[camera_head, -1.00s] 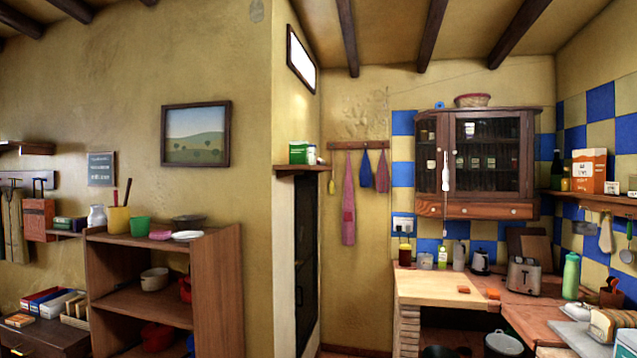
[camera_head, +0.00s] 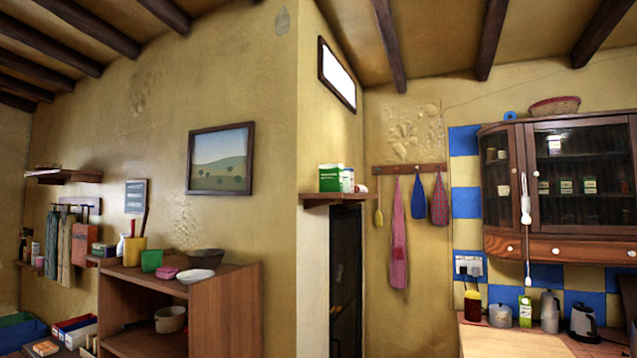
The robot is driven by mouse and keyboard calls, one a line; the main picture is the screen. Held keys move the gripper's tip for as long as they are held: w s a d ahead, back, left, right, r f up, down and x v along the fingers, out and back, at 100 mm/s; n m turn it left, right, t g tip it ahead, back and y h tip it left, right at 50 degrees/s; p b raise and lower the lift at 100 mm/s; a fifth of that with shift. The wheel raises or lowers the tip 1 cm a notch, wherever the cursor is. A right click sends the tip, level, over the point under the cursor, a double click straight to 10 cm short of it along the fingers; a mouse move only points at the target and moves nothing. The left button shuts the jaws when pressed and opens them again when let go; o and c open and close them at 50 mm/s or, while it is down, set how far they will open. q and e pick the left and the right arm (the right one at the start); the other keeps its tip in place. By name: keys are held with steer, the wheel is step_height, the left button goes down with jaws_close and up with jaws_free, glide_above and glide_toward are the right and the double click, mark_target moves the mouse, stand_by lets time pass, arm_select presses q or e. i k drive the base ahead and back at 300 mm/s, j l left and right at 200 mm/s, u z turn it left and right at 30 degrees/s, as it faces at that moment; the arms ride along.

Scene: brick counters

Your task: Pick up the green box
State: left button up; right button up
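A green box with a white lower part (camera_head: 331,178) stands on a small wooden wall shelf (camera_head: 343,200) at the corner, above a dark doorway. A white container with a green top (camera_head: 348,180) stands right beside it. A green cup-like thing (camera_head: 151,260) stands on top of the brown shelf unit at the left. A green and white carton (camera_head: 525,311) stands on the counter at the lower right. Neither of my grippers shows in the head view.
The brown shelf unit (camera_head: 230,300) also bears a yellow pot (camera_head: 134,250), a pink item (camera_head: 163,274), a white plate (camera_head: 195,276) and a dark bowl (camera_head: 205,256). Aprons (camera_head: 398,240) hang right of the doorway. A wall cabinet (camera_head: 560,190) hangs above the counter (camera_head: 485,338).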

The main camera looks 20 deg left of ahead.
mark_target(330, 174)
steer(key=i+l+u, duration=0.25)
steer(key=i, duration=0.15)
steer(key=i+l+u, duration=0.3)
steer(key=i+j, duration=0.1)
